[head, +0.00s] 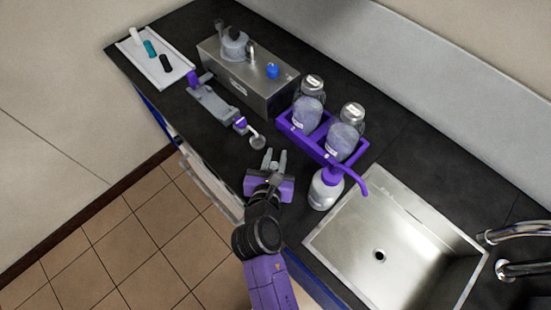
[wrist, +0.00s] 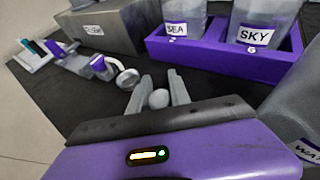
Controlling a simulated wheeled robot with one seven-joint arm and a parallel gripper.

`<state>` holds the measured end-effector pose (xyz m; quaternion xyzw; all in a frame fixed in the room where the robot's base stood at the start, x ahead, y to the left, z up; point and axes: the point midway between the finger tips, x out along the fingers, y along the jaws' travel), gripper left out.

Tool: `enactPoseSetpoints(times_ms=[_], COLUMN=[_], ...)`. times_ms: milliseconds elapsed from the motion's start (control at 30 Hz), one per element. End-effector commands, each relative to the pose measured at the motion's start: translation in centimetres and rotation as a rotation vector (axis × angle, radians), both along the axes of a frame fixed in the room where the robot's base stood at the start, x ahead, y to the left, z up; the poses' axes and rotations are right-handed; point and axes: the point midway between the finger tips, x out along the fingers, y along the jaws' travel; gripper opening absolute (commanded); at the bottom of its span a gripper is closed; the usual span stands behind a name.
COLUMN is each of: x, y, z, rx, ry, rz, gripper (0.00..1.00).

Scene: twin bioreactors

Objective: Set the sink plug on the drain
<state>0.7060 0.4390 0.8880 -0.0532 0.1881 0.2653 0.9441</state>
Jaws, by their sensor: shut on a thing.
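My gripper (head: 275,156) is over the front edge of the dark counter, left of the wash bottle. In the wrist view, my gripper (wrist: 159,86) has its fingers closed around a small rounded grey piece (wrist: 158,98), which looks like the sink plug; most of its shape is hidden. The plug cannot be made out clearly in the head view. The drain (head: 379,254) is a small dark round hole in the floor of the steel sink (head: 345,238), at lower right, well apart from my gripper. The drain looks uncovered.
A purple rack (wrist: 215,47) holds jars labelled SEA (wrist: 180,22) and SKY (wrist: 254,28). The wash bottle (head: 324,190) stands between my gripper and the sink. A grey-purple device with a round end (head: 257,142) lies close left. A metal box (head: 246,82) and faucet (head: 510,235) also show.

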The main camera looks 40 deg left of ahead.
Motion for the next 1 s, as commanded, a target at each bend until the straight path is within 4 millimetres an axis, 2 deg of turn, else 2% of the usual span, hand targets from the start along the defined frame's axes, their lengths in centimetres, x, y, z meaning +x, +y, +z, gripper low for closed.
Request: enactPoseSetpoints(times_ms=[100,500,533,600,633,1000], x=[-0.05,-0.02,-0.02,-0.02,-0.02,-0.10], y=[0.07,0.05,0.05,0.05,0.05,0.07], z=[-1.08,-1.50,-1.41,-1.39,-1.39,-0.94], rx=[0.000,0.000,0.001,0.002,0.002,0.002], ry=[-0.001,0.000,0.001,0.000,0.000,-0.001], rz=[0.002,0.001,0.001,0.001,0.001,0.002], gripper=[0.00,0.00,0.29,0.43,0.45,0.45])
